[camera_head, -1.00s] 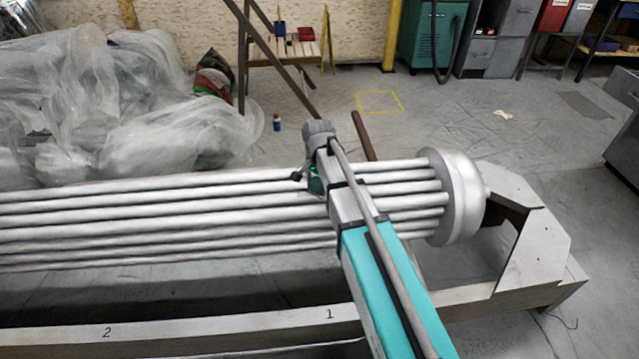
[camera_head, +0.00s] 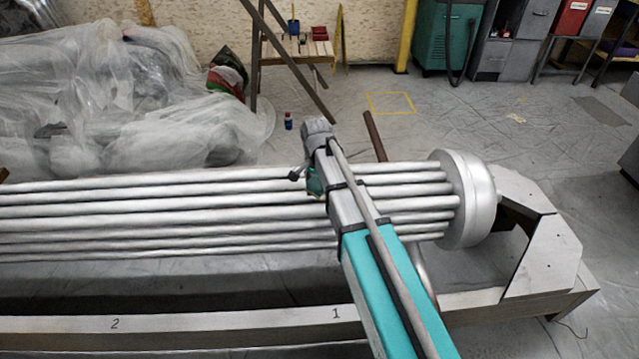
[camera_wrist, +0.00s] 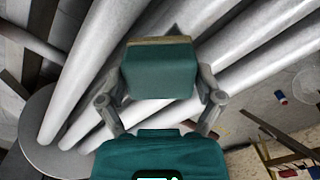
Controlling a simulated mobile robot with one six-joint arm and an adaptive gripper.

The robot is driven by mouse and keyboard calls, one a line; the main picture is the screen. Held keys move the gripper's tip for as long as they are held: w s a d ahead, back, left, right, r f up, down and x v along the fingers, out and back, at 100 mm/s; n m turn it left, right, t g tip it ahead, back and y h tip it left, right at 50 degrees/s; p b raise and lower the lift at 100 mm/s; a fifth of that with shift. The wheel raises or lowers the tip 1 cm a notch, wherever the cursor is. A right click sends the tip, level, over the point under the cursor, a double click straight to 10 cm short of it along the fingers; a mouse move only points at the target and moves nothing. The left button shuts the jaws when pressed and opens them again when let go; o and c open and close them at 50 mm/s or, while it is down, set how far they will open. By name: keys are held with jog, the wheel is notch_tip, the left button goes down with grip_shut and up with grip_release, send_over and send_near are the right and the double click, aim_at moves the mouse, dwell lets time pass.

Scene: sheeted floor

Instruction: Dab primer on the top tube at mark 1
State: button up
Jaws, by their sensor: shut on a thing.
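Several long silver tubes lie side by side; the top tube (camera_head: 150,181) is the uppermost in the head view. Painted mark 1 (camera_head: 336,313) is on the front beam, just left of my arm. My gripper (camera_wrist: 160,92) is shut on a green block with a tan strip (camera_wrist: 158,41) along its far edge, apparently the primer dabber. In the wrist view the block is in front of the tubes (camera_wrist: 105,60); I cannot tell whether it touches one. In the head view my arm crosses over the bundle near its right end and hides part of the tubes.
A round silver end plate (camera_head: 470,200) and angled bracket (camera_head: 545,255) close the rack's right end. Mark 2 (camera_head: 115,324) is farther left on the beam. Plastic-wrapped heaps (camera_head: 130,100) lie behind the tubes. A small bottle (camera_head: 288,121) stands on the open floor.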

aim_at(305, 193)
jog(key=shift+a, duration=0.2)
jog(key=shift+a, duration=1.65)
jog(key=shift+d, duration=0.15)
jog(key=shift+d, duration=1.7)
jog(key=shift+d, duration=0.15)
jog(key=shift+w+d, duration=0.1)
jog(key=shift+d, duration=1.55)
jog(key=shift+d, duration=0.15)
